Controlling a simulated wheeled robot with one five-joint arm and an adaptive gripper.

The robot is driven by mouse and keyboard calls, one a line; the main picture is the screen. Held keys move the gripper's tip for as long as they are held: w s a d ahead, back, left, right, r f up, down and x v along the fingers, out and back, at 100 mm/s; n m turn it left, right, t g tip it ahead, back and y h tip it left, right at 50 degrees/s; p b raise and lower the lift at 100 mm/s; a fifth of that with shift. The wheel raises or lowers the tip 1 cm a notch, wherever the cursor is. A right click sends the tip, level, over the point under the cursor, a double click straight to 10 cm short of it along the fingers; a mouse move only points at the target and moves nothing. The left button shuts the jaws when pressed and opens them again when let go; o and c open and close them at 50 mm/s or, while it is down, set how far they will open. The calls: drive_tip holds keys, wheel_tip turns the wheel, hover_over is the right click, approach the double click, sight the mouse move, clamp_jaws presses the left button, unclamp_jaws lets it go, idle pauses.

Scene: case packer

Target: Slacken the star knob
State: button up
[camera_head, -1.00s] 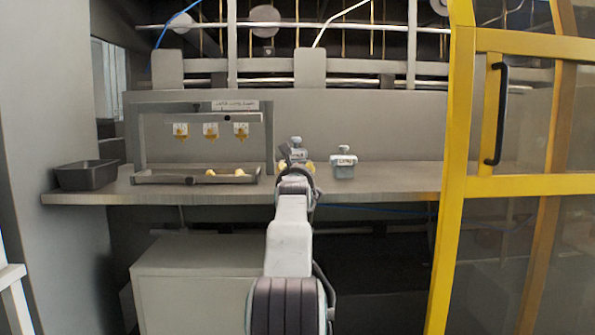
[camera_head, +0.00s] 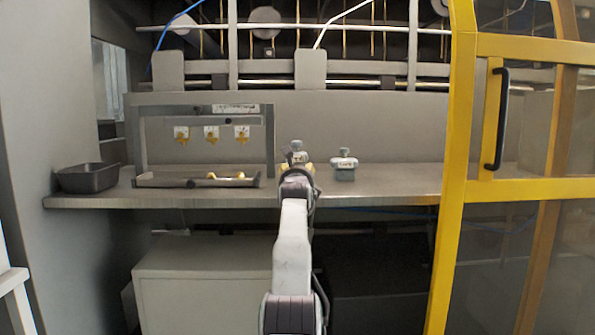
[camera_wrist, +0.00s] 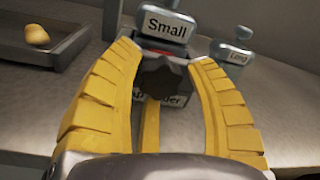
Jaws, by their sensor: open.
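A dark star knob (camera_wrist: 163,82) shows in the wrist view on the front of a grey block (camera_wrist: 178,105) below a white label reading "Small" (camera_wrist: 168,24). My gripper (camera_wrist: 165,57) is open.
A second block labelled "Long" (camera_wrist: 236,54) stands to the right, also in the head view (camera_head: 344,165). On the left are a shallow tray (camera_head: 155,182) with yellow pieces under a frame and a dark bin (camera_head: 90,179). A yellow guard door (camera_head: 456,200) stands at right.

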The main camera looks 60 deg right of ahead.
drive_tip(key=shift+w+d, duration=0.15)
drive_tip(key=shift+d, duration=0.05)
idle(0.3)
drive_tip(key=shift+c, duration=0.3)
drive_tip(key=c, duration=0.8)
drive_tip(key=n+p, duration=0.1)
drive_tip(key=n, duration=0.2)
drive_tip(key=shift+r+p, duration=0.25)
drive_tip(key=shift+p, duration=0.1)
drive_tip(key=shift+n+p, duration=0.6)
drive_tip(key=shift+n, duration=0.1)
drive_tip(key=shift+f, duration=0.1)
drive_tip(key=o, duration=0.7)
drive_tip(key=shift+o, duration=0.8)
drive_tip(key=shift+f, duration=0.1)
